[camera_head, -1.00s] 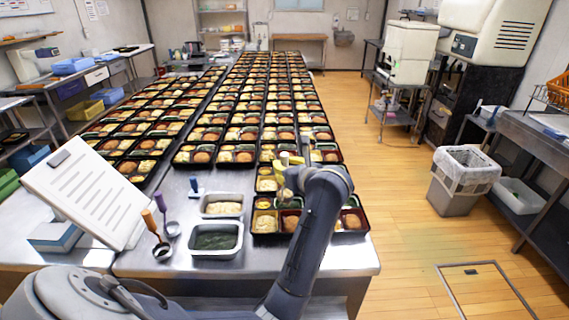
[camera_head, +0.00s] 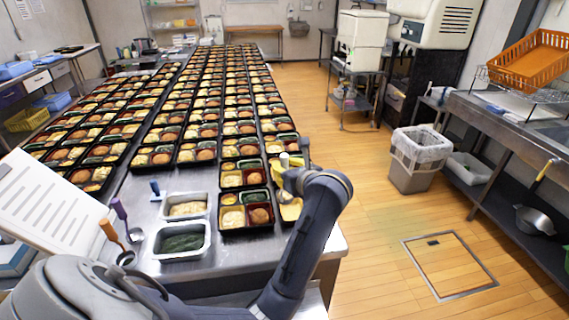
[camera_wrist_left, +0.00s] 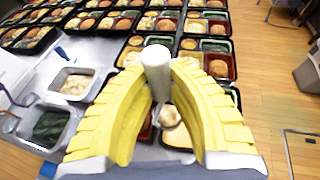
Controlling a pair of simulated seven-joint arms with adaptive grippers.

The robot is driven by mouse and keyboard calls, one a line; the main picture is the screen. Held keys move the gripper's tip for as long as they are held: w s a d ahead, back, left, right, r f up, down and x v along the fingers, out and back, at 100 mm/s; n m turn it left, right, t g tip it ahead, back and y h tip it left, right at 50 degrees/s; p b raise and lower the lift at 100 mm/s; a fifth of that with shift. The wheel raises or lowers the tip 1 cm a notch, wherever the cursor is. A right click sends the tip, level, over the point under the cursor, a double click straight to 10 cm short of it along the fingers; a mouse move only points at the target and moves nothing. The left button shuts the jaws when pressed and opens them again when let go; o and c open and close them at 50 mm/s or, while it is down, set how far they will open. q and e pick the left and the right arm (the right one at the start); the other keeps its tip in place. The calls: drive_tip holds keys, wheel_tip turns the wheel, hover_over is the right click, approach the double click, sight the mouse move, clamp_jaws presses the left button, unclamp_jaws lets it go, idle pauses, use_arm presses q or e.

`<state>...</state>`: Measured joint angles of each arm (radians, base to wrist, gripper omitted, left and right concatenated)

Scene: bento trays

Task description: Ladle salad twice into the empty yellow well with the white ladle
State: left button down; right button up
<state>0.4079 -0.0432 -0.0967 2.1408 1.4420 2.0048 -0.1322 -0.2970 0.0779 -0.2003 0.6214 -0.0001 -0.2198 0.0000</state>
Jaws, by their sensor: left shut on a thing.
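My left gripper (camera_head: 291,165) has yellow fingers that also show in the left wrist view (camera_wrist_left: 162,85). It is shut on the upright handle of the white ladle (camera_wrist_left: 157,65). The ladle's bowl hangs below the fingers with a pale lump of salad (camera_wrist_left: 168,116) in or under it; I cannot tell which. It is over the yellow well (camera_head: 291,211) of the near right bento tray, which my arm partly covers. That well also shows in the left wrist view (camera_wrist_left: 178,138). The steel pan of salad (camera_head: 186,207) stands to the left. My right gripper is not in view.
A steel pan of dark greens (camera_head: 181,240) stands in front of the salad pan. A purple-handled ladle (camera_head: 120,210) and an orange-handled ladle (camera_head: 109,230) stand at the left. Filled bento trays (camera_head: 215,120) cover the table behind.

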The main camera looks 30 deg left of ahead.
use_arm(q)
drive_tip(key=shift+w+f, duration=0.1)
drive_tip(key=shift+f, duration=0.5)
drive_tip(key=shift+w+d+f+m+g+y, duration=0.7)
drive_tip(key=shift+w+d+f+m, duration=0.5)
drive_tip(key=shift+w+m, duration=0.65)
drive_tip(key=shift+w+d+f+m+g+y, duration=0.55)
drive_tip(key=shift+w+d+f+m+y, duration=0.3)
drive_tip(key=shift+w+f+m, duration=0.85)
drive_tip(key=shift+w+d+f+m+g+y, duration=0.65)
drive_tip(key=shift+w+d+f+m, duration=0.55)
drive_tip(key=shift+w+m, duration=0.75)
drive_tip(key=shift+s, duration=0.1)
drive_tip(key=shift+f, duration=0.1)
